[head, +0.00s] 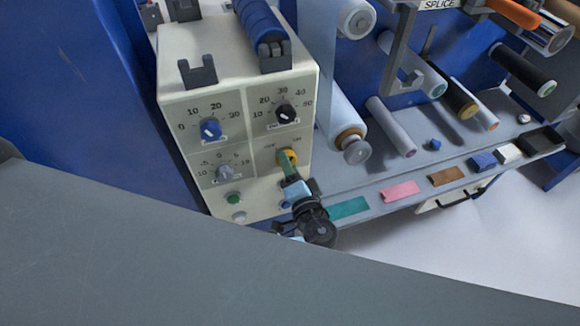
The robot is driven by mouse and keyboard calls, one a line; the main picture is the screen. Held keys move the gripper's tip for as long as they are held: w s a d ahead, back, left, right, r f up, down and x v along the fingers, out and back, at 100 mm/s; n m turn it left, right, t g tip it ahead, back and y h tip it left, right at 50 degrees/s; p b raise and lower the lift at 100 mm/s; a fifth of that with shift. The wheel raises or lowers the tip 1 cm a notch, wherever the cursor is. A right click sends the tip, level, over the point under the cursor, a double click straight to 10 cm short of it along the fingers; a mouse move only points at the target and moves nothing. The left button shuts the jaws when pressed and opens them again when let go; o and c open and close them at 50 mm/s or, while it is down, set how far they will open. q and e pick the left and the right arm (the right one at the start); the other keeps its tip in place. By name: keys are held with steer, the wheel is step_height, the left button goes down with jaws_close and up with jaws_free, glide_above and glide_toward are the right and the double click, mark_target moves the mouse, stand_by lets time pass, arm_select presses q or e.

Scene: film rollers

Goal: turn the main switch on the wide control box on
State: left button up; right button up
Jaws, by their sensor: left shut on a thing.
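The wide cream control box (252,172) stands at the left centre of the head view, with dials and buttons on its front. The main switch (289,156) is on the right side of that front, a round yellow-orange part under small labels. My right gripper is not in view.
A blue dial (210,128), a black dial (285,114) and a grey dial (224,172) sit close by. A green button (233,198) is lower left. Film rollers (391,126) and a grey shelf (365,205) with coloured pieces lie to the right.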

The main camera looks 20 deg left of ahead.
arm_select(q)
steer(key=shift+m, duration=0.6)
steer(key=o, duration=1)
